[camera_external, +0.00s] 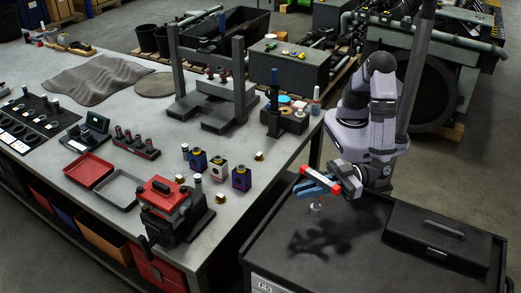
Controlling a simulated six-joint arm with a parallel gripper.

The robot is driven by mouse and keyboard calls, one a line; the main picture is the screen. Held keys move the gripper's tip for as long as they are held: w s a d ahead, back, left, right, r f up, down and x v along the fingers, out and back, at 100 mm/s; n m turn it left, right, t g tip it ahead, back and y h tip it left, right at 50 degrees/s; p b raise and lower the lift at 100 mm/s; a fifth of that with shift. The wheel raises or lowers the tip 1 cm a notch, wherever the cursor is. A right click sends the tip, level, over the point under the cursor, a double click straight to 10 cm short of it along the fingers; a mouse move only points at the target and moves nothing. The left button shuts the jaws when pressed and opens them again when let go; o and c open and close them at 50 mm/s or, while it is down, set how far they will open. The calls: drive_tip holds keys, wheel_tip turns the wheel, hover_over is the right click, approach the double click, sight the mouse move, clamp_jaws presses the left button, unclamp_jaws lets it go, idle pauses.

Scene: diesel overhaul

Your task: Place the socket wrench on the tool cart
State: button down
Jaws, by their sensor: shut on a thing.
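My gripper (314,190) hangs above the left back part of the black tool cart (350,262). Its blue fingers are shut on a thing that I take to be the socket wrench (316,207). Only a small grey end of it shows below the fingers; the rest is hidden or too small to make out. It is held apart from the cart top, and the arm's shadow falls on the cart below and to the right.
A black toolbox (437,236) with a handle takes up the right side of the cart. The cart's left and front top is clear. The grey workbench (235,215) at left carries a red vise (172,205), trays, engine parts and a press frame (213,85).

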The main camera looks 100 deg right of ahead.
sight(319, 183)
drive_tip(key=s, duration=0.3)
drive_tip(key=shift+s+r, duration=0.2)
drive_tip(key=shift+s, duration=0.1)
drive_tip(key=shift+s+d+m+h, duration=0.35)
drive_tip(key=shift+d+m+h, duration=0.15)
drive_tip(key=shift+d+h, duration=0.25)
drive_tip(key=s+d+r+m+g+h, duration=0.1)
drive_tip(key=d+m+h, duration=0.4)
drive_tip(key=d, duration=0.6)
drive_tip(key=h, duration=0.2)
drive_tip(key=shift+s+h, duration=0.35)
drive_tip(key=shift+d, duration=0.1)
wheel_tip(319, 183, down, 7)
drive_tip(key=b, duration=0.6)
drive_tip(key=shift+r, duration=0.15)
drive_tip(key=shift+f+b, duration=0.4)
drive_tip(key=shift+f, duration=0.2)
drive_tip(key=c, duration=1.7)
unclamp_jaws()
drive_tip(key=shift+c, duration=0.2)
